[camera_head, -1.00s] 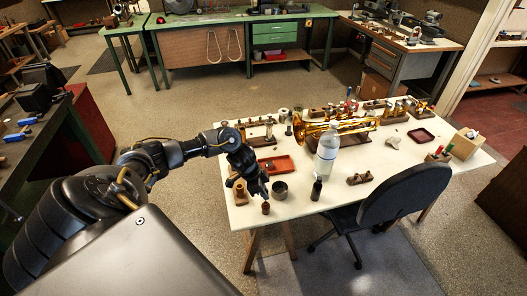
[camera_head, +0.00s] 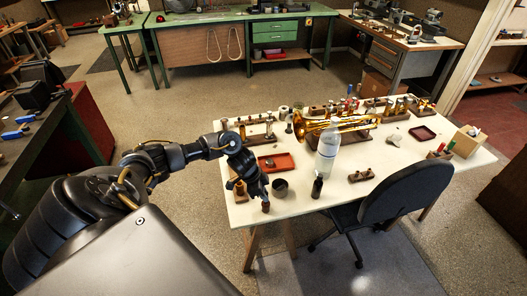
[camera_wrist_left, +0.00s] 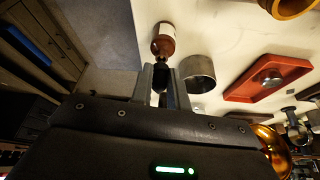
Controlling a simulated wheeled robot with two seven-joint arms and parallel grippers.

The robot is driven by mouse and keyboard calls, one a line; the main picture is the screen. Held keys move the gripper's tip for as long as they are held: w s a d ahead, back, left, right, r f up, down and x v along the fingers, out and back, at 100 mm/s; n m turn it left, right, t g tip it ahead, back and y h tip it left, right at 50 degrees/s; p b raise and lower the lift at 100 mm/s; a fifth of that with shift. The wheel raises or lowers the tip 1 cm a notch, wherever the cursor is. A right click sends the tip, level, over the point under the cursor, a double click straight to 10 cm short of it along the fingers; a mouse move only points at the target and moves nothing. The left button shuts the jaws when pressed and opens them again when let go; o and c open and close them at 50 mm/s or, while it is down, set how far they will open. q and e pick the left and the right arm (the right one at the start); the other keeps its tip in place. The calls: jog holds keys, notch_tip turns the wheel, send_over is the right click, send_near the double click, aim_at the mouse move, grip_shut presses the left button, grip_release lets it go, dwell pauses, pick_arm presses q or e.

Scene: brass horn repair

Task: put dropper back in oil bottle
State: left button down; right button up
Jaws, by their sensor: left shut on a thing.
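My left gripper (camera_head: 263,198) is above the front left corner of the white table, pointing down over a small brown bottle (camera_head: 265,207). In the left wrist view its fingers (camera_wrist_left: 161,84) are shut on a dark dropper top (camera_wrist_left: 158,78). The brown bottle with a white label (camera_wrist_left: 164,40) shows just beyond the fingertips. The dropper's lower part is hidden, and I cannot tell whether its tip is inside the bottle neck. My right gripper is not in view.
A dark round cup (camera_head: 280,188) stands close to the right, also seen in the wrist view (camera_wrist_left: 198,74). A chair (camera_head: 405,200) is at the front.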

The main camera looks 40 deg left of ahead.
pick_arm(q)
jog(key=shift+f+b, duration=0.35)
jog(key=shift+f, duration=0.35)
jog(key=c, duration=1.3)
grip_release()
jog(key=shift+r, duration=0.1)
jog(key=b+v, duration=0.1)
jog(key=v, duration=0.9)
jog(key=shift+s+a+r, duration=0.1)
jog(key=shift+r, duration=0.25)
jog(key=shift+f, duration=0.1)
